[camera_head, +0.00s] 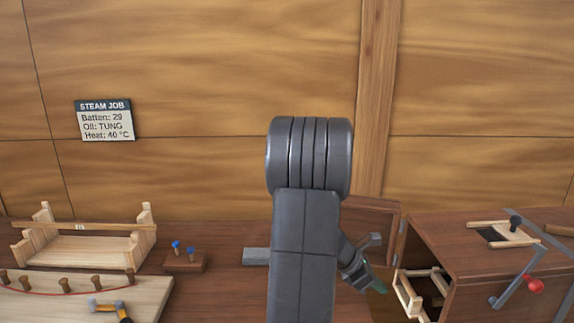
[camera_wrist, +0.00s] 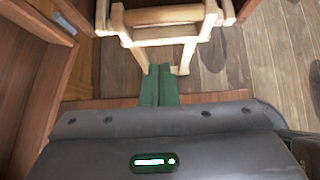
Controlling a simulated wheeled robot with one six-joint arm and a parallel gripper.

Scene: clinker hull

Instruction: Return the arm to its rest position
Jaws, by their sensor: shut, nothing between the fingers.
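My arm rises in the middle of the head view, a dark grey upright link with a rounded joint at the top. My gripper (camera_head: 378,287) shows low to the right of that link, in front of the open side of the brown wooden box (camera_head: 467,246). In the wrist view its two green fingers (camera_wrist: 158,84) lie together, shut and empty. A pale wooden frame (camera_wrist: 170,25) is just beyond the fingertips; it also shows at the box opening (camera_head: 408,297). I cannot tell whether the fingertips touch it.
An open brown door panel (camera_head: 372,207) stands behind my arm. A crank with a red knob (camera_head: 534,285) is on the box's right. At left are a wooden rack (camera_head: 85,250), a block with blue-topped pegs (camera_head: 184,262) and a pegged board (camera_head: 150,290). A sign (camera_head: 104,120) hangs on the wall.

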